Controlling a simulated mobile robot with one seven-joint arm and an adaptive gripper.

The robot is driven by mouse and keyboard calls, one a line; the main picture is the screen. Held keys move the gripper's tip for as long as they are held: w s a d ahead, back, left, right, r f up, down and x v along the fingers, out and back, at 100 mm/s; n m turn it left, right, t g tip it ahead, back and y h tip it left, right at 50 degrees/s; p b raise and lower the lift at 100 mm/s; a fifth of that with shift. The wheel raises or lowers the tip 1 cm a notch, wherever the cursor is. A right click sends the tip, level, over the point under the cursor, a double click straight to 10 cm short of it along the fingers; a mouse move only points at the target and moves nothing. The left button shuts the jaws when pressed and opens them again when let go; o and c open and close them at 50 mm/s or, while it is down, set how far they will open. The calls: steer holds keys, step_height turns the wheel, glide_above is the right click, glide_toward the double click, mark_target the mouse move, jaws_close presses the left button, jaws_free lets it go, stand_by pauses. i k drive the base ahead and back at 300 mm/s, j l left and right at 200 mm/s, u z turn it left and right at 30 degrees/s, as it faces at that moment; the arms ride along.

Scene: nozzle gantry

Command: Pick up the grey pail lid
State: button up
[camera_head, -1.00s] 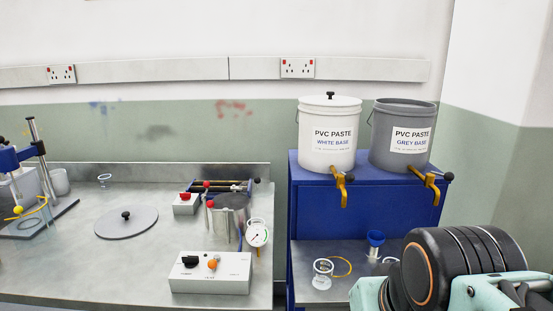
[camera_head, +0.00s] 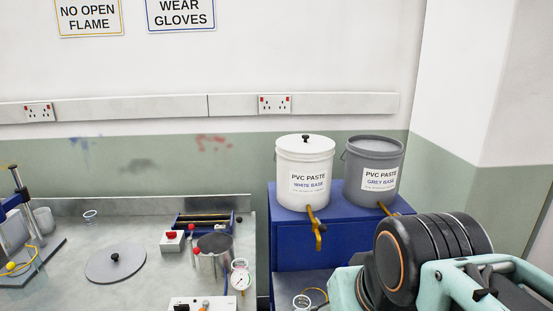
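The grey pail lid (camera_head: 116,266) is a flat round disc with a black knob in its middle. It lies on the metal bench top at the left, between the yellow-tubed stand and the small machine parts. The grey pail (camera_head: 372,166), labelled "PVC PASTE GREY BASE", stands on the blue cabinet beside the white pail (camera_head: 304,171), which has its own knobbed lid on. My arm fills the lower right, in front of the cabinet. My gripper's fingers cannot be made out, so whether they are open or shut does not show. The lid is far to the left of my arm.
Right of the lid stand a red-buttoned box (camera_head: 172,241), a metal pot (camera_head: 213,261), a gauge (camera_head: 240,276) and a control box (camera_head: 202,304). A clamp stand (camera_head: 22,205) is at the far left. Bare bench (camera_head: 75,230) surrounds the lid. The blue cabinet (camera_head: 300,243) rises at the right.

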mark_target(116, 263)
steer(key=u, duration=1.3)
steer(key=z, duration=1.9)
steer(key=j+u, duration=0.1)
steer(key=j, duration=0.4)
steer(key=i+j+u, duration=0.1)
steer(key=j, duration=0.45)
steer(key=i+j+u, duration=0.1)
steer(key=j, duration=0.4)
steer(key=i, duration=0.05)
